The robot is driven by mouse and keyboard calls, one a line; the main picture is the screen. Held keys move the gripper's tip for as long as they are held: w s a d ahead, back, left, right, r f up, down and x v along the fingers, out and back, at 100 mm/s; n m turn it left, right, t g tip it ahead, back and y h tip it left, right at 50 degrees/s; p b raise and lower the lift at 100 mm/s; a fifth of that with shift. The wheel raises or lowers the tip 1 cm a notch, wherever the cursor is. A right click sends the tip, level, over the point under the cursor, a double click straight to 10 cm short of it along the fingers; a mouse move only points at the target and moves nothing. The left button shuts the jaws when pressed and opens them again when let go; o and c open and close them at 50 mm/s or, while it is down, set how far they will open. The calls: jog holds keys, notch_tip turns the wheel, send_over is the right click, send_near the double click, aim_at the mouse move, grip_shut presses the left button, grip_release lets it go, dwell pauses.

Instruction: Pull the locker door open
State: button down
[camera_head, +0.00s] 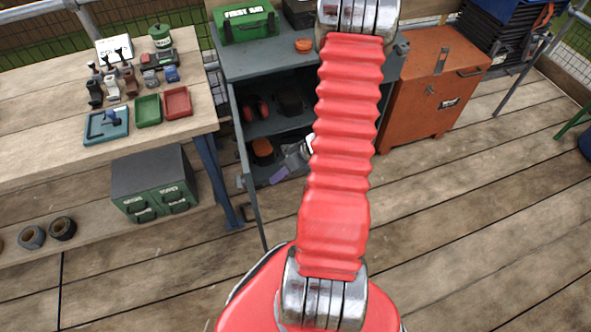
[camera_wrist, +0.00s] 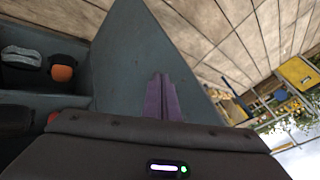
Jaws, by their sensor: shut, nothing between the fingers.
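The grey locker (camera_head: 285,65) stands beside the workbench, with its front open and its shelves in view. Its door (camera_head: 241,145) is swung out on the left side and shows nearly edge-on in the head view. In the wrist view the door's inner face (camera_wrist: 135,50) is a broad grey panel beside the shelves. My gripper (camera_head: 277,176) is in front of the open locker, to the right of the door. Its purple fingers (camera_wrist: 163,98) are shut and empty, over the door panel in the wrist view. I cannot tell whether they touch it. My arm hides part of the locker's right side.
Ear defenders (camera_head: 256,108) and an orange item (camera_head: 262,148) are on the locker shelves. A first aid box (camera_head: 247,24) is on top. An orange cabinet (camera_head: 432,85) stands to the right. A workbench (camera_head: 40,75) with a green drawer box (camera_head: 152,182) below is left. The plank floor (camera_head: 470,240) is clear at right.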

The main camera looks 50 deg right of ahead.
jog(key=s+a+v, duration=0.1)
jog(key=v, duration=0.9)
jog(key=shift+s+a, duration=0.25)
jog(key=shift+a, duration=0.1)
dwell(0.3)
jog(key=a+r+h, duration=0.4)
jog(key=a+r, duration=2.2)
jog(key=r, duration=0.2)
jog(key=shift+r+n+h, duration=0.3)
jog(key=shift+n+h, duration=0.1)
